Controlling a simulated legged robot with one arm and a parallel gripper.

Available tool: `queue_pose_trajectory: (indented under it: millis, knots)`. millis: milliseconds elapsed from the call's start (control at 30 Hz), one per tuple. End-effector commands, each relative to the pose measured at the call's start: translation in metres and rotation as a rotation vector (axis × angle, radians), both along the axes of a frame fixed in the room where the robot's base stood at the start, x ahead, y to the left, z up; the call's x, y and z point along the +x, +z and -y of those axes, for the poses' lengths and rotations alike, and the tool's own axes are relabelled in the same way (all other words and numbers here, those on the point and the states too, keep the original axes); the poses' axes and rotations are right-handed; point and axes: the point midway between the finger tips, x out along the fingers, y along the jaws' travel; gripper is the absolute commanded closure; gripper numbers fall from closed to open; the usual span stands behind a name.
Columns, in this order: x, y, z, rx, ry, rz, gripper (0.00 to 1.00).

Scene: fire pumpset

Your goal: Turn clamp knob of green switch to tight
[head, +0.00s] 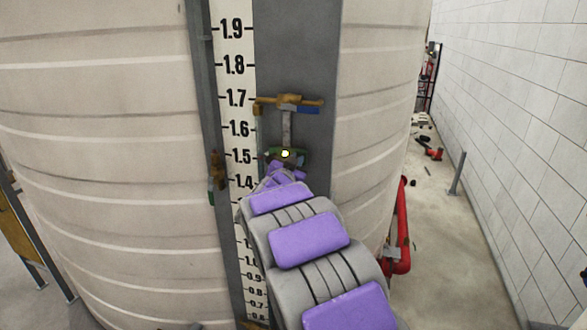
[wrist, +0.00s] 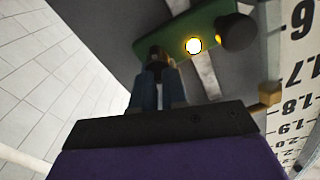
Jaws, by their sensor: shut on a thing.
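The green switch (head: 300,154) is on the grey panel of the tank in the head view, beside the level scale, with a bright yellow-white spot on it. In the wrist view the green switch (wrist: 205,27) is a tilted green bar with a black round knob (wrist: 237,32) at its right end. My gripper (wrist: 157,72) is shut on a small dark clamp knob (wrist: 154,54) at the lower left end of the bar. The fingers hide part of that knob. In the head view my gripper (head: 282,169) is small and partly hidden by my arm.
A brass valve with a blue handle (head: 308,109) sits above the switch. The level scale (head: 237,75) runs down the left of the panel. A red pipe (head: 402,230) stands to the right of the tank. The floor (head: 450,260) beside the white wall is mostly clear.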

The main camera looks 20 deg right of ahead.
Motion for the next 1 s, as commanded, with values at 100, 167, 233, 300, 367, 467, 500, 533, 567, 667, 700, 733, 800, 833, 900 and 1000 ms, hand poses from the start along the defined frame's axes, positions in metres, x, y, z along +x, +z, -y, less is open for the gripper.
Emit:
queue_pose_trajectory:
  millis: [100, 167, 233, 300, 367, 467, 500, 533, 567, 667, 700, 733, 800, 833, 900, 1000]
  knots:
    - [0.0002, -0.0046, -0.0022, 0.09, 0.005, 0.068, 1.0]
    - [-0.0001, -0.0049, -0.0015, 0.135, 0.005, 0.102, 1.0]
    - [-0.0005, -0.0054, -0.0012, 0.19, 0.006, 0.142, 1.0]
    - [-0.0007, -0.0053, -0.0009, 0.242, 0.007, 0.183, 1.0]
    - [-0.001, -0.005, -0.0006, 0.287, 0.008, 0.218, 1.0]
    - [-0.0017, -0.0051, 0.0, 0.363, 0.007, 0.277, 1.0]
    - [-0.0019, -0.0054, 0.0005, 0.393, 0.007, 0.3, 1.0]
    - [-0.0021, -0.0055, 0.0006, 0.417, 0.008, 0.318, 1.0]
    - [-0.0022, -0.0056, 0.0004, 0.438, 0.008, 0.335, 1.0]
    - [-0.0028, -0.0075, 0.001, 0.514, 0.007, 0.391, 1.0]
    - [-0.003, -0.008, 0.0013, 0.543, 0.007, 0.413, 1.0]
    - [-0.003, -0.0088, 0.0015, 0.567, 0.006, 0.429, 1.0]
    - [-0.0031, -0.0097, 0.0015, 0.618, 0.007, 0.469, 1.0]
    - [-0.0032, -0.01, 0.0017, 0.64, 0.006, 0.486, 1.0]
    - [-0.0034, -0.0106, 0.0024, 0.692, 0.005, 0.526, 1.0]
    - [-0.0037, -0.0111, 0.0029, 0.76, 0.005, 0.578, 1.0]
